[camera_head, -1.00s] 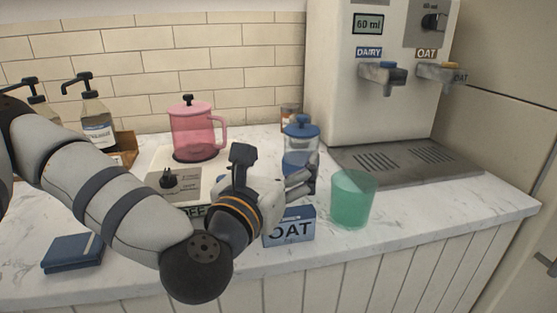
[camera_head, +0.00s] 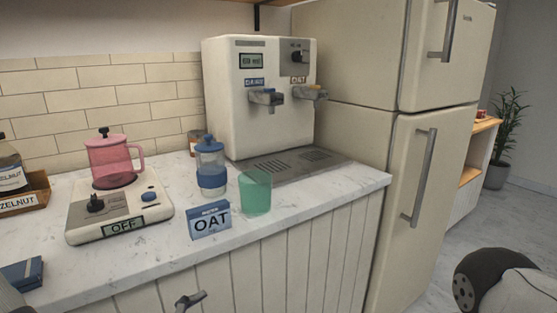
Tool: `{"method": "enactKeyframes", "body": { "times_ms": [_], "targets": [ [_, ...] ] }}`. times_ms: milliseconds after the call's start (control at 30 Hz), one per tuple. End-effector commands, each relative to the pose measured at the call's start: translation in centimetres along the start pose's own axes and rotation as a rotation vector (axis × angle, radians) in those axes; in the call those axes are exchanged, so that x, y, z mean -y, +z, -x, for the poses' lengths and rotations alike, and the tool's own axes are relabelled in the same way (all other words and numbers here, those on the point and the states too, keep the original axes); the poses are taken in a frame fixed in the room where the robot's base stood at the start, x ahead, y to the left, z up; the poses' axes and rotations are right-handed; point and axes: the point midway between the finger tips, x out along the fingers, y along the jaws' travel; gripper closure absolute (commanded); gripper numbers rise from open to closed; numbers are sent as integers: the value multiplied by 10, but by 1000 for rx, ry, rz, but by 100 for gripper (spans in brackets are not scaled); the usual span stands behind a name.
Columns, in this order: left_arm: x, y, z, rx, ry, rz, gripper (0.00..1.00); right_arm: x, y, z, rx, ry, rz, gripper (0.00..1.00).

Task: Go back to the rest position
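A grey and black part of my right arm (camera_head: 500,282) is at the lower right corner, and a sliver of my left arm (camera_head: 8,297) is at the lower left edge. A pink pot (camera_head: 113,160) sits on a white burner unit (camera_head: 150,215) whose display reads OFF.
The milk dispenser (camera_head: 225,120) with two taps stands at the back above a drip tray (camera_head: 270,170). A cream fridge (camera_head: 385,140) rises at the right. A dark blue box (camera_head: 22,274) and a bottle in a wooden holder (camera_head: 12,178) are at the left. Open floor (camera_head: 460,230) lies beyond the fridge.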

Motion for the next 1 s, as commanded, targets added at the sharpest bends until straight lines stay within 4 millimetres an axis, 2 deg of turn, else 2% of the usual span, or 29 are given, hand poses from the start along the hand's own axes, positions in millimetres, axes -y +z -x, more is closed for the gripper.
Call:
{"method": "enactKeyframes", "body": {
  "times_ms": [33,100,167,200,267,300,333,433,500,567,633,1000],
  "targets": [
    [39,-23,4,-41,-119,-167,21,0,0,1,-2,0,0,60],
    [93,-62,18,-78,-309,-434,21,0,0,2,-4,0,0,60],
    [135,-98,40,-82,-487,-670,21,0,0,3,-5,-1,0,60],
    [160,-124,58,-69,-614,-827,21,0,0,3,-6,-1,0,60],
    [190,-162,90,-27,-806,-1052,21,0,-1,4,-8,-1,0,60],
    [204,-186,113,15,-930,-1187,21,0,-1,5,-9,-1,0,60],
    [212,-202,131,52,-1019,-1280,21,0,-1,5,-10,-1,0,60],
    [224,-245,181,193,-1268,-1519,21,0,-2,6,-14,-1,1,60],
    [226,-264,206,280,-1388,-1620,21,0,-2,6,-15,-1,1,60],
    [225,-273,218,330,-1450,-1670,21,0,-2,6,-15,-1,1,60],
    [224,-278,225,359,-1481,-1695,21,0,-2,6,-15,-1,1,60],
    [224,-278,225,361,-1483,-1697,21,0,-2,6,-15,-1,1,60]
  ]
}}
